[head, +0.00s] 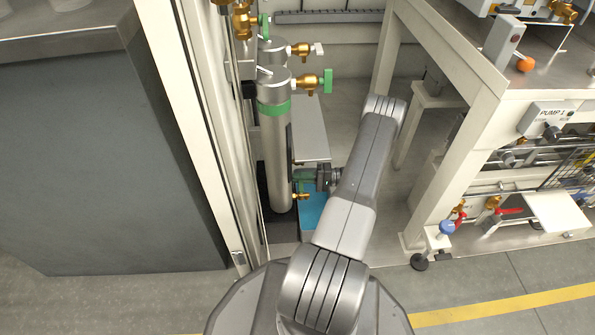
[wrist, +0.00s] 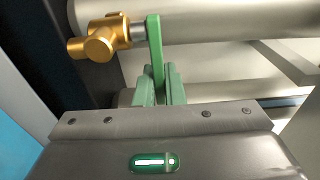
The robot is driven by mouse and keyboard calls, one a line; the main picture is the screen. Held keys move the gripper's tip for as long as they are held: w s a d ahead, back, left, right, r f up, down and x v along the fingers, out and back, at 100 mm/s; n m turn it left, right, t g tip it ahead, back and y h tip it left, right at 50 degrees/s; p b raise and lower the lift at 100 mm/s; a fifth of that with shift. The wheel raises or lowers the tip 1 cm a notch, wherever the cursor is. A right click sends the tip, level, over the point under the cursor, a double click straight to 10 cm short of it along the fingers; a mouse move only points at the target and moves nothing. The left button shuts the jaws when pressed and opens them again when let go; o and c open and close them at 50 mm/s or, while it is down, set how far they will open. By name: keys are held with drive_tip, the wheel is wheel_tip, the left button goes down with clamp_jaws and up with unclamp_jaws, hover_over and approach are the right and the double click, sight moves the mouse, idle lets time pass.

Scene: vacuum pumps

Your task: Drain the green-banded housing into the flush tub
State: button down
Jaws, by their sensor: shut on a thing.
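The green-banded housing (head: 274,145) is a tall grey cylinder with a green band near its top, standing upright by a cream frame post. A brass drain valve (head: 300,195) sticks out low on its side; it also shows in the wrist view (wrist: 100,40). The valve's green lever (wrist: 154,42) points toward my gripper (wrist: 155,85), which is shut on it. In the head view my gripper (head: 303,176) is beside the lower housing, partly hidden by my wrist. The blue flush tub (head: 312,212) sits below the valve, partly hidden by my arm.
Another cylinder (head: 271,50) with a brass valve stands behind the housing. A cream post (head: 185,95) and grey cabinet (head: 95,150) close off the left. A pump bench (head: 490,110) with valves and pipes stands at right. Open floor (head: 490,275) lies at front right.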

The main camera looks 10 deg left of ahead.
drive_tip(key=shift+a+n+g, duration=0.15)
drive_tip(key=shift+n+g, duration=0.25)
drive_tip(key=shift+g, duration=0.2)
drive_tip(key=c, duration=1.5)
unclamp_jaws()
drive_tip(key=p+v, duration=0.2)
drive_tip(key=v, duration=1.1)
drive_tip(key=shift+w+d, duration=0.2)
drive_tip(key=shift+d, duration=0.1)
drive_tip(key=b+x, duration=0.2)
drive_tip(key=x, duration=1.1)
drive_tip(key=shift+s+a, duration=0.3)
drive_tip(key=shift+a, duration=0.05)
